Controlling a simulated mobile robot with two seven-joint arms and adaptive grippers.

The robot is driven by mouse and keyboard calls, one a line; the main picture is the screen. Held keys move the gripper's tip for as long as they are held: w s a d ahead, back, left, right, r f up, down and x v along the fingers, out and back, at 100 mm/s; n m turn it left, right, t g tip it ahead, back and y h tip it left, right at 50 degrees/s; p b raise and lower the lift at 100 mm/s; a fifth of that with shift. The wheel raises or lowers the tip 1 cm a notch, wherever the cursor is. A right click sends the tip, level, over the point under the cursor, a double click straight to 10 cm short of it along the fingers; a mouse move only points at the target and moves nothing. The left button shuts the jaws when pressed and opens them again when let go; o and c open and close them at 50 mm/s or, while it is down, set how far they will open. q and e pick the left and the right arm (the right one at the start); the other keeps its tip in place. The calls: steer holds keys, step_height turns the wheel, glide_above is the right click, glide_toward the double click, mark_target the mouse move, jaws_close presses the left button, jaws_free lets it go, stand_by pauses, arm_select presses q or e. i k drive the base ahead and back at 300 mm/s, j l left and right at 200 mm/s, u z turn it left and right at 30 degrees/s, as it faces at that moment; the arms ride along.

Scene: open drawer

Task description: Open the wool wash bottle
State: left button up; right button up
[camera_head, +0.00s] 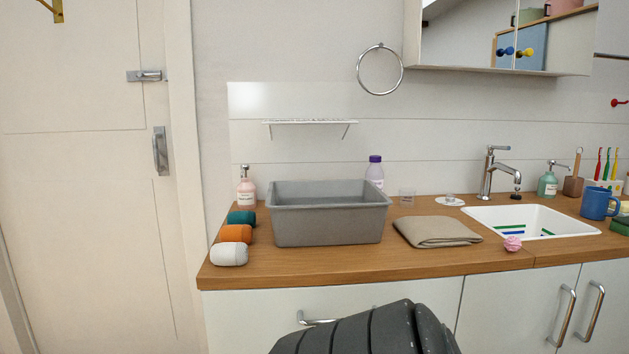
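A bottle with a purple cap (375,168), which appears to be the wool wash bottle, stands upright at the back of the wooden counter. Its cap is on. Its lower part is hidden behind the grey basin (327,228). A dark segmented part of my own body shows at the bottom middle, in front of the cabinet. Neither of my grippers can be made out in the head view.
A pink pump bottle (246,190) and rolled cloths (236,233) stand left of the basin. A clear cup (407,197), folded beige cloth (437,231), faucet (492,172) and white sink (530,221) are to the right. A mirror cabinet (500,69) hangs above.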

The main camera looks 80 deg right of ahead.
mark_target(375, 174)
steer(key=z, duration=2.9)
steer(key=i+u, duration=0.15)
steer(key=u, duration=0.15)
